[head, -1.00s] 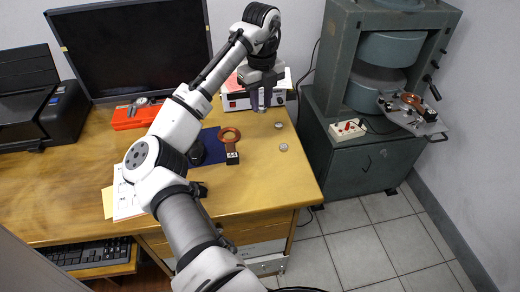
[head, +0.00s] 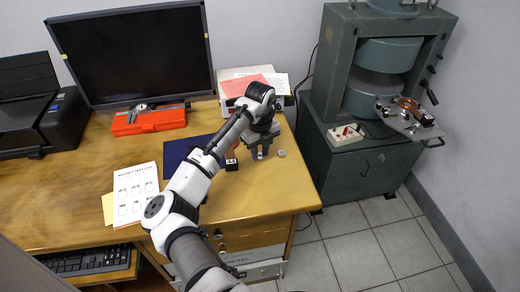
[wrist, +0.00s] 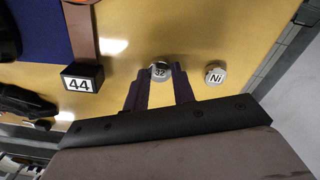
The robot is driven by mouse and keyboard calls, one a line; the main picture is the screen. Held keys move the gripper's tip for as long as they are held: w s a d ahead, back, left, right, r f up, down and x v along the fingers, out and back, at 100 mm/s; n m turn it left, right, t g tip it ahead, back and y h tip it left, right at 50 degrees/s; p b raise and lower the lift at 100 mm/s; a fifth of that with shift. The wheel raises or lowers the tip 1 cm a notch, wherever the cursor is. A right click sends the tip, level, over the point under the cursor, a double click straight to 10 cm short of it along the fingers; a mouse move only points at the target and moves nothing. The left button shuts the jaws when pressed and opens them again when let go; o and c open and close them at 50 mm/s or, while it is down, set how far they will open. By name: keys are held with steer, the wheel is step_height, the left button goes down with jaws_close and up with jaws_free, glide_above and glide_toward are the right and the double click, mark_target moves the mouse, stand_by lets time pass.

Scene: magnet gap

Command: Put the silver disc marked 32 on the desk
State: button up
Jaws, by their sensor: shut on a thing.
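In the head view my gripper (head: 262,153) points down at the right part of the wooden desk (head: 270,195). The disc itself is hidden by the fingers there. I cannot tell whether the disc touches the desk top or hangs just above it.
A silver disc marked Ni (wrist: 215,76) lies just right of my gripper, also in the head view (head: 282,153). A black block marked 44 (wrist: 82,78) stands to the left, by a blue mat (head: 175,151). The desk's front right is clear. A grey magnet stand (head: 335,100) is further right.

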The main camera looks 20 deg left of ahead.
mark_target(260, 156)
steer(key=shift+f, duration=0.2)
steer(key=o, duration=0.9)
step_height(260, 156, up, 12)
steer(key=shift+r+b, duration=0.2)
steer(key=shift+b, duration=0.65)
